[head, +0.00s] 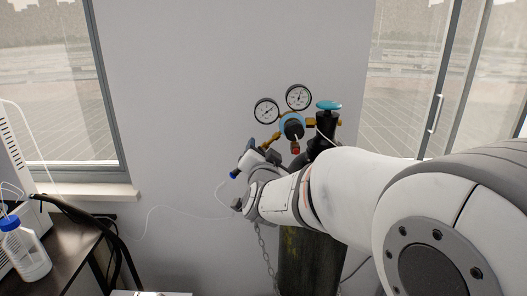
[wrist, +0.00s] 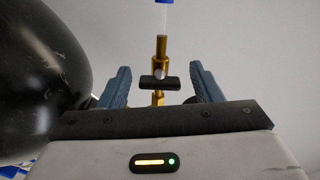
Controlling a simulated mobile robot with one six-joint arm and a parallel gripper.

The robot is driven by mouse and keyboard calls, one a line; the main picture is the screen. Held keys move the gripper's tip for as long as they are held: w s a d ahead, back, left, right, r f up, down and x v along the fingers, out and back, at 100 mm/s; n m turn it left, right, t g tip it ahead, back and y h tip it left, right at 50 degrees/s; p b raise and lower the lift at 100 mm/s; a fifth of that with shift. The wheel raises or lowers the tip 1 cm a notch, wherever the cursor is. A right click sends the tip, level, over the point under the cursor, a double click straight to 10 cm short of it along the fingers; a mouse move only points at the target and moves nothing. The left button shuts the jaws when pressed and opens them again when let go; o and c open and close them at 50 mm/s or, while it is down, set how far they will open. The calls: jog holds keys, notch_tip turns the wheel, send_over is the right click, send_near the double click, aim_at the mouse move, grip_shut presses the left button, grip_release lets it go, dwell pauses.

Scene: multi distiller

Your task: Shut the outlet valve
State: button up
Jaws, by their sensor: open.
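The outlet valve shows in the wrist view as a brass fitting (wrist: 161,50) with a small black handle (wrist: 158,84). The handle lies crosswise to the upright brass fitting. My gripper (wrist: 163,80) is open, with one blue-grey finger on each side of the handle and a visible gap to both. In the head view my gripper is by the regulator (head: 291,127) on the gas cylinder (head: 308,262). My arm covers part of the cylinder, and the outlet valve is not clear there.
Two round gauges (head: 267,111) and a turquoise knob (head: 329,105) stand above the gripper. The cylinder's black rounded side (wrist: 40,60) is close on the left in the wrist view. A chain (head: 263,245) and a thin tube (head: 165,208) hang nearby. A bottle (head: 25,252) stands at far left.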

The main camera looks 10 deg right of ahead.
jog(key=s, duration=0.2)
jog(key=s+a, duration=0.1)
jog(key=s, duration=0.1)
jog(key=shift+s, duration=0.25)
dwell(0.3)
